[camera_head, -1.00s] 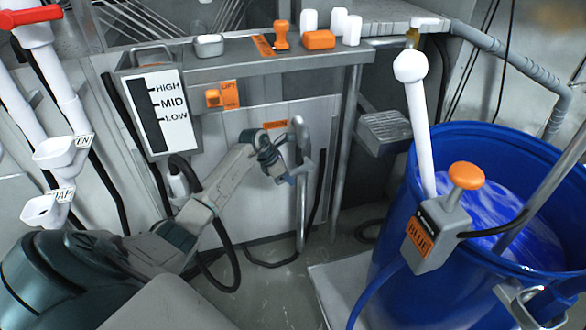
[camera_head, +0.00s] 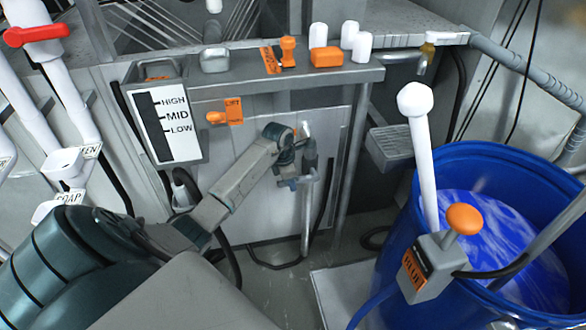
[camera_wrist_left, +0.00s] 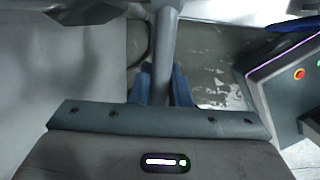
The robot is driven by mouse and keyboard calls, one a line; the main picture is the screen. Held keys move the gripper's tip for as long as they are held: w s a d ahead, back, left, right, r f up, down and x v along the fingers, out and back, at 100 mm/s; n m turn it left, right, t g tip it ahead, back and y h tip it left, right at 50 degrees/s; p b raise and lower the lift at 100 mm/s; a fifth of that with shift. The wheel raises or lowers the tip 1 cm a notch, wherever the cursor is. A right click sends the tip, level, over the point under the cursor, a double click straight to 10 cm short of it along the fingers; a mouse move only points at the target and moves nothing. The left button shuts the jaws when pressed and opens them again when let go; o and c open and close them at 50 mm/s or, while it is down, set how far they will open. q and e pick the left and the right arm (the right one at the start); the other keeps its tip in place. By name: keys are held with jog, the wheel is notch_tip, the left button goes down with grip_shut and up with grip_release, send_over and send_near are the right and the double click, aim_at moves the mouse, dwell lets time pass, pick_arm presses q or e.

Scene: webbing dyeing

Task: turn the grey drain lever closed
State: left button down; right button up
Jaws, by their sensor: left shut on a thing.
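The grey drain lever is small and partly hidden by my gripper in the head view, at the upright grey drain pipe (camera_head: 306,215) on the tank front. My left gripper (camera_head: 299,183) reaches this spot from the left and is shut on it. In the left wrist view, the grey bar (camera_wrist_left: 163,45) of the lever runs down from the top edge between the blue fingers of my left gripper (camera_wrist_left: 160,85). The lever's pivot and exact angle cannot be made out. My right gripper does not show.
A HIGH/MID/LOW gauge (camera_head: 165,118) and an orange lift switch (camera_head: 216,118) sit on the tank front. A blue barrel (camera_head: 400,275) of blue liquid stands right, with a control box (camera_head: 425,268) on its rim. A black hose (camera_head: 235,262) lies near the floor.

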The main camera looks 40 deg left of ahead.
pick_arm(q)
jog(key=shift+r+g+y, duration=0.3)
jog(key=shift+g, duration=0.1)
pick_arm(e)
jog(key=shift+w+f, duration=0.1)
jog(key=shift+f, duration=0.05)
pick_arm(q)
jog(key=c, duration=1.4)
grip_release()
jog(key=shift+o, duration=0.2)
jog(key=shift+r, duration=0.1)
jog(key=r, duration=0.6)
jog(key=shift+s+a, duration=0.2)
jog(key=shift+a, duration=0.05)
jog(key=shift+s+r, duration=0.1)
jog(key=shift+r, duration=0.55)
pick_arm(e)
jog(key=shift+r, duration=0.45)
